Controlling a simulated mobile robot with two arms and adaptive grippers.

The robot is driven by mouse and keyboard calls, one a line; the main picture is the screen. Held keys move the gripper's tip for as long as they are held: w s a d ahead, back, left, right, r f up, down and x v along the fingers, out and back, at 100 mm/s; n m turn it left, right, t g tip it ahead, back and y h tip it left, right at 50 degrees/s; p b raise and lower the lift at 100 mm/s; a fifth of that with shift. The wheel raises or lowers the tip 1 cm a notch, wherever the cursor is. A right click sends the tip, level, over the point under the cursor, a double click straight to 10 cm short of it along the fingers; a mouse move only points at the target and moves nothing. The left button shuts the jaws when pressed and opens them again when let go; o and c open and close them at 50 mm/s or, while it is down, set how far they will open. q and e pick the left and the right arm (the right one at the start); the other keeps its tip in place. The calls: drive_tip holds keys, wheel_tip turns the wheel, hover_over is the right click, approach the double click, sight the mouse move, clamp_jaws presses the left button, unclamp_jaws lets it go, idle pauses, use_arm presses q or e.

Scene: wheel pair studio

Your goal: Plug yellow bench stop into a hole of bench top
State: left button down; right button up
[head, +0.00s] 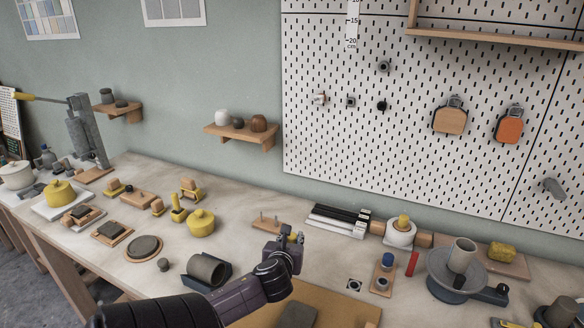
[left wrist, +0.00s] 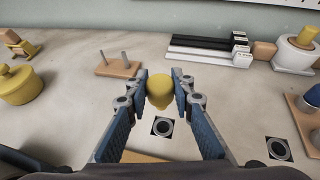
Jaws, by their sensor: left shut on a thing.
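My left gripper (head: 292,238) is over the middle of the bench top (head: 345,262). In the left wrist view its two fingers (left wrist: 160,84) are closed on the yellow bench stop (left wrist: 160,92), whose rounded top shows between the pads. A dark-rimmed round hole (left wrist: 162,127) in the bench top shows just below the stop in that picture. A second hole (left wrist: 279,148) is at the lower right; one hole (head: 354,285) also shows in the head view. I cannot tell the stop's height over the bench. My right gripper is not in view.
A wooden block with two pegs (left wrist: 118,66) stands close to the left gripper. Black-and-white bars (head: 338,220) lie behind. Bare bench surrounds the holes.

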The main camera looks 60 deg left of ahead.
use_arm(q)
drive_tip(key=shift+f, duration=0.1)
idle(0.3)
drive_tip(key=shift+f+b, duration=1.5)
drive_tip(key=shift+f, duration=1.15)
drive_tip(key=shift+p, duration=0.5)
drive_tip(key=shift+p, duration=0.45)
drive_tip(key=shift+f, duration=0.2)
